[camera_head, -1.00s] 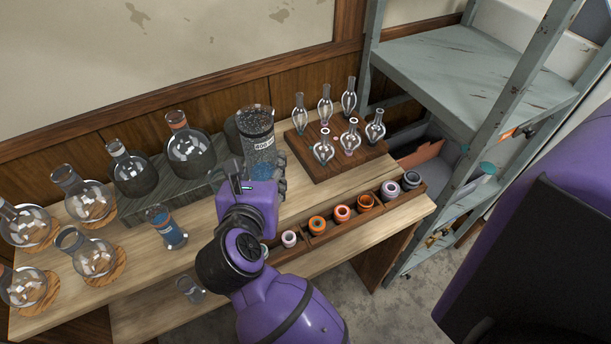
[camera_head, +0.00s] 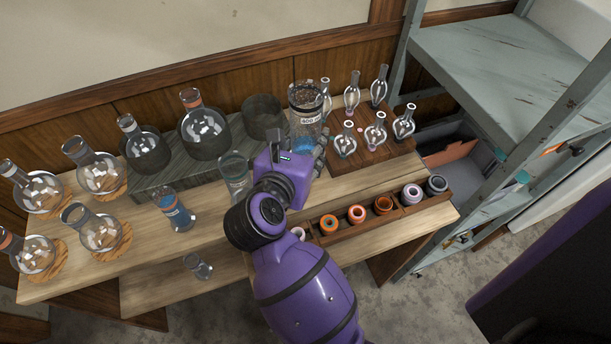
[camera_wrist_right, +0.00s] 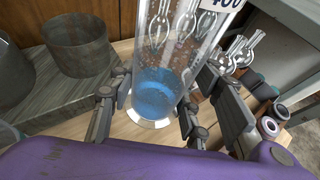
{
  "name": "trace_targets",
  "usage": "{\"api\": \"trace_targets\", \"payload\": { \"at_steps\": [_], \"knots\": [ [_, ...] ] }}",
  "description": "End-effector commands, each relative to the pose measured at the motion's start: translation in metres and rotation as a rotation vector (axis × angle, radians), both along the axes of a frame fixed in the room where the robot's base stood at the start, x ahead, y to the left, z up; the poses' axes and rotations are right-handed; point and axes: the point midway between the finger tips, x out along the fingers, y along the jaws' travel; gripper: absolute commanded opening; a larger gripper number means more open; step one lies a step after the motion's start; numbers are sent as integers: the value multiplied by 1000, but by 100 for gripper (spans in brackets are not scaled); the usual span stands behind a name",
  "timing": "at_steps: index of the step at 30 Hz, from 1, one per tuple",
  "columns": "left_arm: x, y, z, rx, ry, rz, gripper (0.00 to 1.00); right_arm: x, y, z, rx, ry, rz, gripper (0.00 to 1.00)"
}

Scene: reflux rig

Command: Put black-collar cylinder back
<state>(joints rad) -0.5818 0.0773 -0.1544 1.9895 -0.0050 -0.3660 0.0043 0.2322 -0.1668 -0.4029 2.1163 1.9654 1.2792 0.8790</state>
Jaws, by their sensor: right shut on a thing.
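A tall clear glass cylinder (camera_head: 306,103) with a white label and blue liquid at the bottom stands between my right gripper's fingers, near the left edge of the wooden board. It looks upright. Whether the foot touches the table cannot be told. In the head view my purple wrist covers part of the gripper. My left gripper is not in view.
A clear glass vessel (camera_head: 235,178) stands just left of my wrist. An empty grey mantle (camera_head: 263,117) sits on the slab behind. Several glass bulbs stand on the wooden board (camera_head: 372,157). A rack of rings (camera_head: 368,224) lies in front.

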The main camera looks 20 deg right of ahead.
Motion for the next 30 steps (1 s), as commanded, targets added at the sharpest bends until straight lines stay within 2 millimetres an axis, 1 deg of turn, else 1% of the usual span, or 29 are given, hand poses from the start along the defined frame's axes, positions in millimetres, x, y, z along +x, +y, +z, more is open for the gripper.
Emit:
{"api": "trace_targets", "payload": {
  "at_steps": [1,3,6,11,15,18,21,26,30],
  "knots": [
    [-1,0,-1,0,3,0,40,0,-1,-9,-7,4,1,5],
    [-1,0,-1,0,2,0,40,0,-1,-21,-7,4,1,5],
    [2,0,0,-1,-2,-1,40,0,-1,-34,-5,2,1,5],
    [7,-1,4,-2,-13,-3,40,0,-1,-48,-5,3,2,5],
    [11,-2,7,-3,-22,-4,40,0,-1,-70,-5,3,2,5],
    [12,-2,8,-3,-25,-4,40,0,-1,-82,-4,2,1,5],
    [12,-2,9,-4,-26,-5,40,0,0,-86,-2,0,1,5],
    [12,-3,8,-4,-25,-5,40,0,0,-86,-1,0,0,5],
    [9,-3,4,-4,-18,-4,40,0,0,-89,-1,1,0,5]
  ]
}}
